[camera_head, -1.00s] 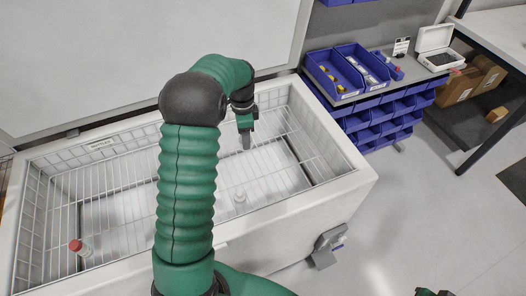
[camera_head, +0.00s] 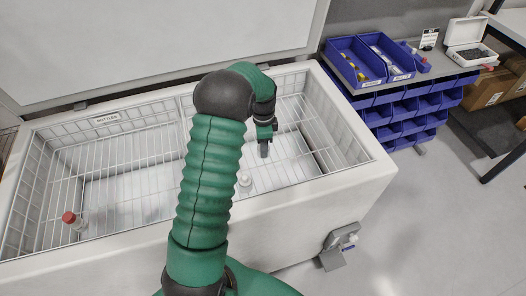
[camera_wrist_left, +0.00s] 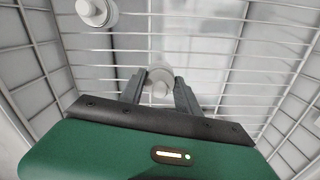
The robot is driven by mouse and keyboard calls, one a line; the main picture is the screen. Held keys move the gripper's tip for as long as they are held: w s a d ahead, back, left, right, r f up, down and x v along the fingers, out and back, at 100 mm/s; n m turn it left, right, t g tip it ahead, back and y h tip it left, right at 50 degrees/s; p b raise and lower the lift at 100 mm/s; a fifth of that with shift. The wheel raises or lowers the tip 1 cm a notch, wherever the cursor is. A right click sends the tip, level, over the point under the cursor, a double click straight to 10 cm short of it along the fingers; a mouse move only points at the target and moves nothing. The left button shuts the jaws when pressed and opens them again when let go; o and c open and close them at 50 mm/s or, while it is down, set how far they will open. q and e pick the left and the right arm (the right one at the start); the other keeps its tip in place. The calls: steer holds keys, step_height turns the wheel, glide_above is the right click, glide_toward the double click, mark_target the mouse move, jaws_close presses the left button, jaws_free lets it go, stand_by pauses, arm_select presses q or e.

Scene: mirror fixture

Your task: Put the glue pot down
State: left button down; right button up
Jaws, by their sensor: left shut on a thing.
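My left gripper (camera_head: 264,150) reaches down into the right part of the open chest freezer (camera_head: 290,207). In the left wrist view its two fingers (camera_wrist_left: 157,82) are shut on a small white round-topped thing, seemingly the glue pot (camera_wrist_left: 160,75). In the head view the held thing is hidden or too small to make out. I cannot tell whether it touches the basket floor. A white bottle (camera_head: 244,180) stands in the freezer, nearer than the gripper. A white round-topped container (camera_wrist_left: 97,11) shows at the top left of the left wrist view. My right gripper is out of view.
White wire baskets (camera_head: 119,148) line the freezer. A red-capped bottle (camera_head: 75,221) is at its near left. The raised lid (camera_head: 150,40) stands behind. Blue bins (camera_head: 357,63) sit on a shelf at the right.

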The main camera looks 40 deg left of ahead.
arm_select(q)
step_height(320, 180, down, 3)
steer(key=shift+d+r, duration=0.1)
steer(key=shift+a, duration=0.3)
steer(key=c, duration=0.9)
jaws_free()
steer(key=shift+a+f, duration=0.1)
steer(key=shift+f, duration=0.1)
steer(key=shift+o, duration=0.2)
steer(key=shift+d+r, duration=0.1)
steer(key=shift+d, duration=0.15)
steer(key=shift+r, duration=0.15)
step_height(320, 180, up, 12)
steer(key=shift+a+f+p, duration=0.1)
steer(key=shift+f+p, duration=0.05)
steer(key=shift+p, duration=0.65)
